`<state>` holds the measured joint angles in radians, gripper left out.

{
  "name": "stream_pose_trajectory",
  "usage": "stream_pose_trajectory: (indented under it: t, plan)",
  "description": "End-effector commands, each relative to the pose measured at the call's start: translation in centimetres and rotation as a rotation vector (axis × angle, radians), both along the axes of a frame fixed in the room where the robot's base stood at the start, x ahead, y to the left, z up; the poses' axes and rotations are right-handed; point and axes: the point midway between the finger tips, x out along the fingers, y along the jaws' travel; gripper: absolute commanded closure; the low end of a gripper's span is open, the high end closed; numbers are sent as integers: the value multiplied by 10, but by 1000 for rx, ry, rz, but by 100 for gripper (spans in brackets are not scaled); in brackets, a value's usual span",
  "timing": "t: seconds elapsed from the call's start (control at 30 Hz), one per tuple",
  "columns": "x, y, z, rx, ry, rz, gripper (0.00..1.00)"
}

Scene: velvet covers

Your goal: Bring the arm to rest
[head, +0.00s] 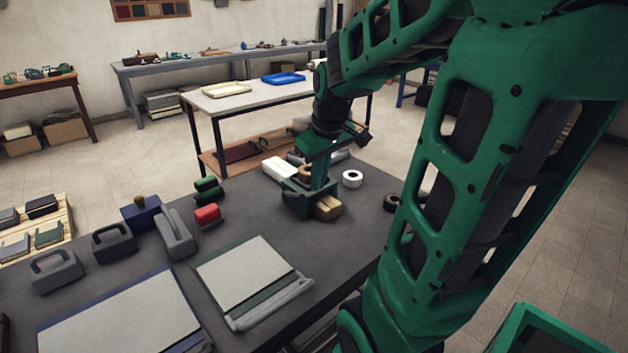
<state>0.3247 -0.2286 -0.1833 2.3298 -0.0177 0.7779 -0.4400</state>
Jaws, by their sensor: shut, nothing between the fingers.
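My green arm reaches from the right side of the head view over the dark work table (130,258). My gripper (318,182) points down at the table's far right part. Its fingers are shut and look empty. They are just above or at a small green holder (292,198) that has a tan block (328,207) at its front. I cannot tell whether the fingers touch the holder. A tan roll (305,172) is partly hidden behind the fingers.
Near the gripper are a white roll (352,179), a white block (278,168) and a dark roll (393,201). A red block (207,216), grey handled tools (114,242) and a grey board (245,274) lie to the left. A second table (240,101) stands behind.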

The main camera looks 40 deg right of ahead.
Motion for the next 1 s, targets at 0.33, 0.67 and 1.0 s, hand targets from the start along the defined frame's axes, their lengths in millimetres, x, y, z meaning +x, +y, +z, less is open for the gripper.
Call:
stream_pose_trajectory:
  t: [0.33, 0.67, 1.0]
  plan:
    - [0, 0, 0, 0, 0, 0, 100]
    - [-61, 24, -8, 59, 73, -168, 100]
    - [-163, 62, -28, 142, 215, -481, 100]
